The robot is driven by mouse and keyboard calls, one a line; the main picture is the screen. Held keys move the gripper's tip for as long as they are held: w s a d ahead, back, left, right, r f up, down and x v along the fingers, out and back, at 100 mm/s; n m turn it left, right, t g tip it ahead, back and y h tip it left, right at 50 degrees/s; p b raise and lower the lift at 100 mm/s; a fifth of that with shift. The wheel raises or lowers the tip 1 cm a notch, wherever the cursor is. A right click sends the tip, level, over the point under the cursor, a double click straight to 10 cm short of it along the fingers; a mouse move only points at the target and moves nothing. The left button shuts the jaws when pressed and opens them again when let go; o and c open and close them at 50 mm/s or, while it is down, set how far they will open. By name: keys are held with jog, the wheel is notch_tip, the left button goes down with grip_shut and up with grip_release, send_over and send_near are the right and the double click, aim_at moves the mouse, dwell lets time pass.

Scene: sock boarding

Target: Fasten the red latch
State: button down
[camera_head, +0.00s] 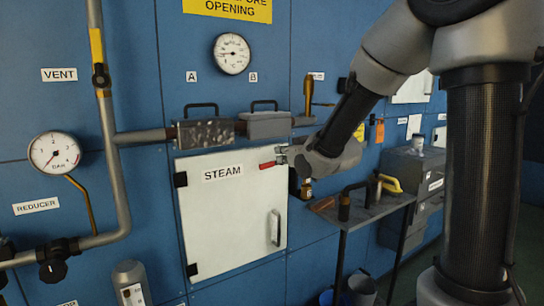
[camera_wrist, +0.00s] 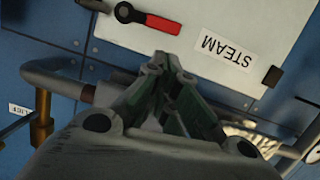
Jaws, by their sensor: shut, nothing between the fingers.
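The red latch (camera_head: 267,165) is at the right edge of the white STEAM door (camera_head: 232,215), near its upper corner. Its red handle points left in the head view and lies nearly level. In the wrist view, which is turned over, the latch (camera_wrist: 160,23) shows with its dark round pivot at the left end of the red handle. My gripper (camera_wrist: 165,60) is shut and empty, its tips just below the red handle in that view. I cannot tell whether they touch it. The door looks closed. In the head view my wrist hides most of the gripper.
Above the door are a pipe and two metal blocks with handles (camera_head: 206,132). A small shelf (camera_head: 365,212) with dark tools and a yellow-handled item stands right of the door. A pressure gauge (camera_head: 54,152) and vertical pipe are at left. The door's front is clear.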

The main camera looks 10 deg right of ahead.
aim_at(272, 164)
jog(key=x, duration=0.9)
jog(key=shift+w+a+f, duration=0.1)
jog(key=shift+w+f, duration=0.1)
jog(key=shift+w, duration=0.05)
